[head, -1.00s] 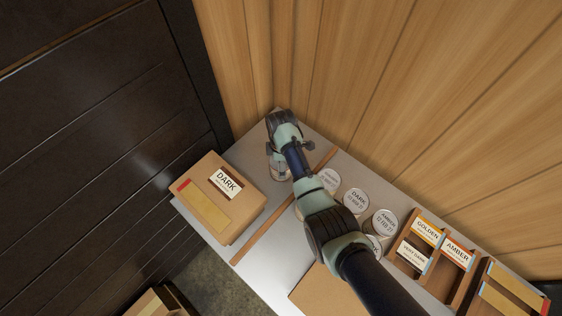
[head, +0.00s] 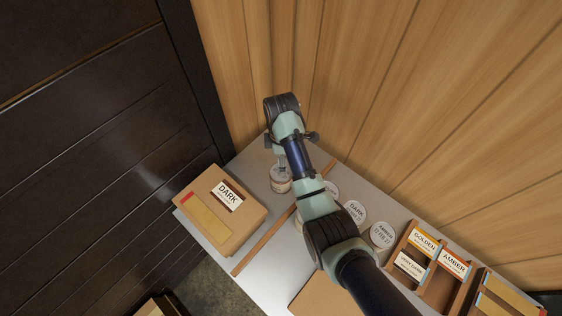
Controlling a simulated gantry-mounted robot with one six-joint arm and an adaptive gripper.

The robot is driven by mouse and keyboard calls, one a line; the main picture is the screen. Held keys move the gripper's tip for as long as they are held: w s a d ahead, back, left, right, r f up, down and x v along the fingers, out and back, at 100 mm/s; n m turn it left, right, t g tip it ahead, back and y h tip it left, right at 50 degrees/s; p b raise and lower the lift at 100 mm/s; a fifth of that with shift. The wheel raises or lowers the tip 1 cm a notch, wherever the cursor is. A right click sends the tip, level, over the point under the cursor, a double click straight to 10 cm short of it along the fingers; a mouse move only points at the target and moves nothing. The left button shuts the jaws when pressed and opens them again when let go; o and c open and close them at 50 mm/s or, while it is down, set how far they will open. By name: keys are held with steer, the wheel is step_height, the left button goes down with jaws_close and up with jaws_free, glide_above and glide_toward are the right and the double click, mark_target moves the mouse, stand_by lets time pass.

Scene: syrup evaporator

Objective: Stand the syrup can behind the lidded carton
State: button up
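The lidded carton (head: 229,225), a brown box with a DARK label on top, sits at the left end of the pale table. A syrup can (head: 281,186) stands upright to the right of the carton, near the table's far corner and apart from it. My gripper (head: 282,166) points down directly over this can. The wrist hides most of the gripper, so I cannot see whether the fingers touch the can or how wide they are.
A wooden strip (head: 262,243) crosses the table right of the carton and can. Several pale-lidded cans (head: 354,212) stand beyond it, partly behind my arm. A labelled rack (head: 413,262) is further right. Wood-panelled walls rise behind the table.

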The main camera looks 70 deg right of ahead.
stand_by(0.4)
steer(key=w+a+r+m+t+h, duration=0.1)
steer(key=w+a+r+t, duration=0.2)
steer(key=w+a, duration=0.45)
steer(key=w+a+r+m+t+h, duration=0.15)
steer(key=w+a, duration=0.35)
steer(key=a, duration=0.5)
steer(key=s+a+r+t, duration=0.1)
steer(key=a+r+t, duration=0.1)
steer(key=a+r, duration=0.3)
steer(key=s+a+r+m+t+y, duration=0.1)
steer(key=a+r, duration=0.4)
steer(key=a, duration=0.5)
steer(key=s+a+r+m+t+y, duration=0.1)
steer(key=s+a+r+t, duration=0.1)
steer(key=a+r+t, duration=0.3)
steer(key=a, duration=0.3)
steer(key=shift+s+a+r, duration=0.2)
steer(key=shift+s+a, duration=0.15)
steer(key=shift+s+m+y, duration=0.1)
steer(key=shift+m+y, duration=0.15)
